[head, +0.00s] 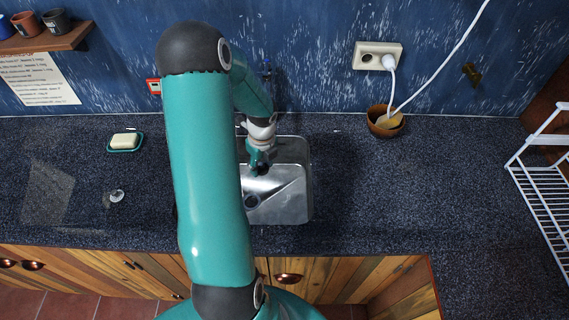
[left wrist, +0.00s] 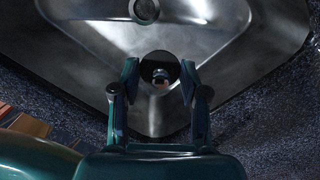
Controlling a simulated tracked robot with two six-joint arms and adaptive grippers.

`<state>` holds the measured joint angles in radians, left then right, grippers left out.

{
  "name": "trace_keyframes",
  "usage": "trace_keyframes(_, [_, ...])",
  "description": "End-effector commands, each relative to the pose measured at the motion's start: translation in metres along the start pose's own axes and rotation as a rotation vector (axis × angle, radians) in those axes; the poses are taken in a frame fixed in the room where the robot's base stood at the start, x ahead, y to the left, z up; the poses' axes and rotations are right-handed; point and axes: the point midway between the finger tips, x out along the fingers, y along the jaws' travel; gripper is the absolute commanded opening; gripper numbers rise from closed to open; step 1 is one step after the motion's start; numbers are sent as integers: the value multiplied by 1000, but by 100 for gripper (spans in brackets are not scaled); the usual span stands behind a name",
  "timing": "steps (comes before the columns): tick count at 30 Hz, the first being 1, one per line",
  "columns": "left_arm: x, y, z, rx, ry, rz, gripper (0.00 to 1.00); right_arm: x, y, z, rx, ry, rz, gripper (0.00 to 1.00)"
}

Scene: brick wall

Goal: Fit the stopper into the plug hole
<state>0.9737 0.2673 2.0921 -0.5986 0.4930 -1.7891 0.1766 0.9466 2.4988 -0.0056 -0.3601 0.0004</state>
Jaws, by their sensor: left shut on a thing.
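My left gripper (head: 260,168) reaches down over the steel sink (head: 300,190). In the left wrist view its two fingers (left wrist: 160,78) are shut on a dark round stopper (left wrist: 160,62) with a small bright knob. The plug hole (head: 251,201) is a dark round opening in the sink floor. It also shows at the top edge of the left wrist view (left wrist: 145,9), apart from the stopper. The stopper is held above the sink; its exact height is hard to tell. My arm covers the left part of the sink in the head view. My right gripper is not in view.
A soap dish (head: 125,142) and a small shiny round thing (head: 116,196) sit on the dark counter to the left. A brown bowl (head: 385,122) stands under the wall socket (head: 378,56). A white rack (head: 545,165) is at the right.

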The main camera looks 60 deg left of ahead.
Motion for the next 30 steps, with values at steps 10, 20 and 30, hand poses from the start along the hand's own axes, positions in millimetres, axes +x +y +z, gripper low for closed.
trace_keyframes(10, [5, 29, 35, 75, -18, -10, 10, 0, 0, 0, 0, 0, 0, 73])
trace_keyframes(20, [26, 26, 31, 84, -18, -10, 10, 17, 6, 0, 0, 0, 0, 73])
trace_keyframes(30, [62, 25, 27, 83, -18, -10, 10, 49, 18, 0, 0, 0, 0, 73])
